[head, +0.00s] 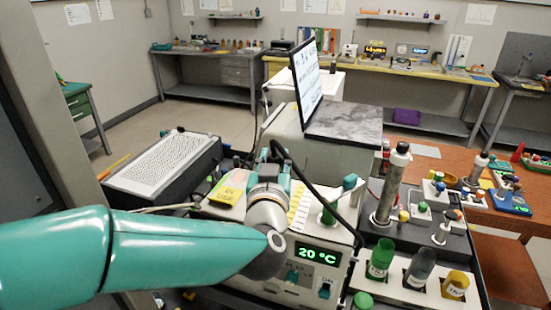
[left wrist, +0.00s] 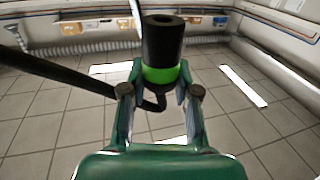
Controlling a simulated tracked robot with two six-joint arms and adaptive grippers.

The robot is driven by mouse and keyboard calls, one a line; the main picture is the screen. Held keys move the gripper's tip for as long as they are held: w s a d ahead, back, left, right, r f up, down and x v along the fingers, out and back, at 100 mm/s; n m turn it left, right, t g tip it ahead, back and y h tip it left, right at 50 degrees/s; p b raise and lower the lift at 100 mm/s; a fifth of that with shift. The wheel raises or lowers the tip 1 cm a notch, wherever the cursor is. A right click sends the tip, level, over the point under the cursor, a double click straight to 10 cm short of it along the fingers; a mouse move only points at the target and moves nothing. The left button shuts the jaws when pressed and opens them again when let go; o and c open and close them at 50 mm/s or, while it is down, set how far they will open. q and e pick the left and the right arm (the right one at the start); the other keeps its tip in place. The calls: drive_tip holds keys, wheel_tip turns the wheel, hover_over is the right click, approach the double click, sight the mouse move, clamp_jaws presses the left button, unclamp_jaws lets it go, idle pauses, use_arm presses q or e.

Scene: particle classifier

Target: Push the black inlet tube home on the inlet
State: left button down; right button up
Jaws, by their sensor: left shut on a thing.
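My left gripper (head: 270,170) is in the middle of the head view, above the white instrument (head: 265,262) with the green "20 °C" display. In the left wrist view, its two fingers (left wrist: 160,98) are shut on the black inlet tube's end (left wrist: 162,48), a thick black sleeve with a bright green band. The thin black tube (left wrist: 60,77) runs off to the left there. In the head view the black tube (head: 349,228) arcs down to the right over the instrument's front. I cannot make out the inlet; no contact between it and the sleeve shows. My right gripper is not in view.
A green-topped handle (head: 346,184) stands right of the gripper on the instrument. A laptop-like screen (head: 306,80) is behind. A metal cylinder (head: 391,190) and several coloured vials, including a green one (head: 380,258), stand at the right. A perforated white-topped box (head: 165,165) is at the left.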

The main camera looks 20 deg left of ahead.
use_arm(q)
drive_tip(key=shift+f+b, duration=1.6)
drive_tip(key=shift+f, duration=0.6)
drive_tip(key=shift+f+b, duration=1)
drive_tip(key=shift+f, duration=0.1)
drive_tip(key=shift+f+b, duration=0.55)
drive_tip(key=shift+f, duration=0.1)
drive_tip(key=c, duration=0.8)
unclamp_jaws()
drive_tip(key=shift+s, duration=0.1)
